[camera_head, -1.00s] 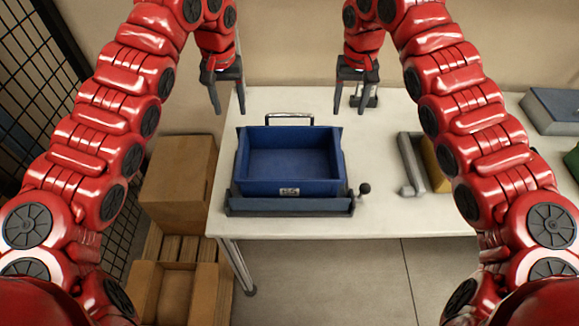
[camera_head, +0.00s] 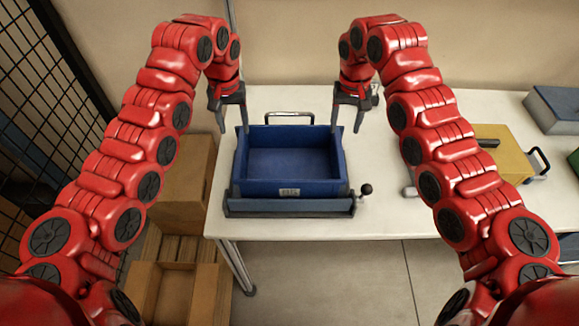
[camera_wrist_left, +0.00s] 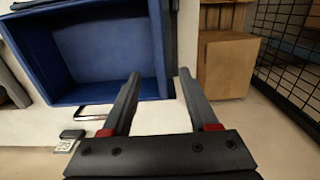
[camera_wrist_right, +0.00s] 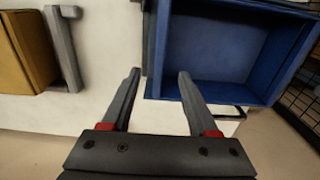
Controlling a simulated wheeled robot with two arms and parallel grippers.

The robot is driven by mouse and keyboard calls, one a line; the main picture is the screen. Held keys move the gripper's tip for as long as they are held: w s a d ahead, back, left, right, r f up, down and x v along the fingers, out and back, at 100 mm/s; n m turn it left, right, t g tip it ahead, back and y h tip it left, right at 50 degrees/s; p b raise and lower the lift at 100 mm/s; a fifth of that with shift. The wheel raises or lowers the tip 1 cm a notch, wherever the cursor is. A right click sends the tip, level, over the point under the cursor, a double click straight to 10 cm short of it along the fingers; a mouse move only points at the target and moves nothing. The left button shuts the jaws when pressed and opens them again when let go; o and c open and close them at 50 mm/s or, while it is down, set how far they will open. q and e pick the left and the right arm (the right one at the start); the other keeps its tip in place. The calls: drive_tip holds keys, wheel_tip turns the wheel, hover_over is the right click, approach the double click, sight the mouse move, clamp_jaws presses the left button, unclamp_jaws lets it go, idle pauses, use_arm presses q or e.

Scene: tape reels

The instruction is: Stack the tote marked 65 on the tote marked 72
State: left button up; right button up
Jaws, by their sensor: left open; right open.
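A blue open-topped tote (camera_head: 290,188) stands upright on the table, with a small white label on its front whose marking is too blurred to read surely. I see no second tote clearly. My left gripper (camera_head: 233,118) is open and empty at the tote's far left corner. My right gripper (camera_head: 347,118) is open and empty at its far right corner. In the left wrist view the tote's side wall (camera_wrist_left: 158,50) lines up between the fingers (camera_wrist_left: 160,85). In the right wrist view the opposite wall (camera_wrist_right: 158,50) also lines up between the fingers (camera_wrist_right: 160,80).
The tote sits in a grey-blue holder (camera_head: 290,208) with a black-knobbed lever (camera_head: 365,189) at right. A metal handle (camera_head: 290,115) stands behind. A yellow case (camera_head: 505,155) and a grey-blue box (camera_head: 555,108) lie to the right. Cardboard boxes (camera_head: 185,180) and a mesh fence stand left.

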sight(239, 150)
use_arm(q)
wheel_tip(239, 150, down, 9)
drive_tip(key=shift+s+r, duration=0.1)
use_arm(e)
wheel_tip(239, 150, down, 9)
drive_tip(key=shift+a+r, duration=0.1)
drive_tip(key=shift+a, duration=0.05)
use_arm(q)
drive_tip(key=shift+f, duration=0.95)
use_arm(e)
drive_tip(key=shift+f, duration=0.95)
use_arm(q)
drive_tip(key=shift+c, duration=0.3)
use_arm(e)
drive_tip(key=shift+s, duration=0.1)
drive_tip(key=shift+c, duration=0.3)
use_arm(q)
clamp_jaws()
use_arm(e)
clamp_jaws()
